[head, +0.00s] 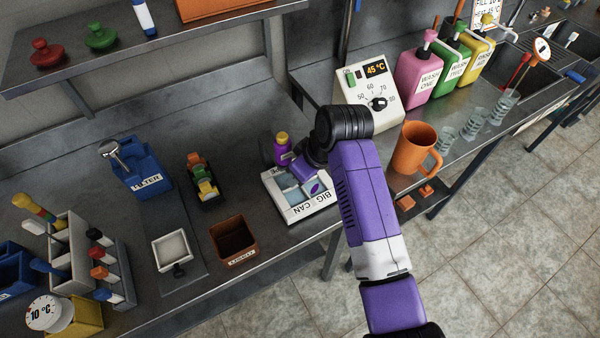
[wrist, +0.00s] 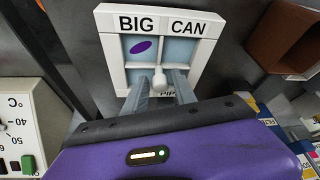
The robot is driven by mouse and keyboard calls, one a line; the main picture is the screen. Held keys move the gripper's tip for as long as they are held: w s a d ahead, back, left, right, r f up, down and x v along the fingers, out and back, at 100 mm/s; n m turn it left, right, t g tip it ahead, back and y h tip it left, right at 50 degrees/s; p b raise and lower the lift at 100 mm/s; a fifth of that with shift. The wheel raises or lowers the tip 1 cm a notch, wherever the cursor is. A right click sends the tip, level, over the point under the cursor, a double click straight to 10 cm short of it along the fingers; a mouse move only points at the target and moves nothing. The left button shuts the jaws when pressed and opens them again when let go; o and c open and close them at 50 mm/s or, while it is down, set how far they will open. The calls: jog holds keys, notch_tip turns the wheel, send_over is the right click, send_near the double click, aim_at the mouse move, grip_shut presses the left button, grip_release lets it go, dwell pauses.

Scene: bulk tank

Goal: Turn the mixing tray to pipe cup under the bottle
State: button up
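The mixing tray (head: 292,216) is a white square frame with pale blue compartments on the bench. In the wrist view the tray (wrist: 104,50) shows a purple oval (wrist: 140,47) in the compartment by "BIG". A partly hidden "PIP…" label is on the opposite edge. A purple bottle (head: 282,152) with a yellow cap is just behind the tray. My gripper (wrist: 160,80) is at the tray's centre, its fingers either side of a white knob (wrist: 160,77), with apparent gaps.
A brown bin (head: 234,242) stands left of the tray, and a toy-like vehicle (head: 203,184) behind that bin. A 45 °C heater box (head: 362,95) and an orange mug (head: 412,150) are to the right. The bench's front edge is close to the tray.

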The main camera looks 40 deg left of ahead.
dwell(0.3)
jog(key=b+v, duration=0.1)
jog(key=v, duration=0.6)
jog(key=shift+r, duration=0.4)
jog(key=shift+d, duration=0.15)
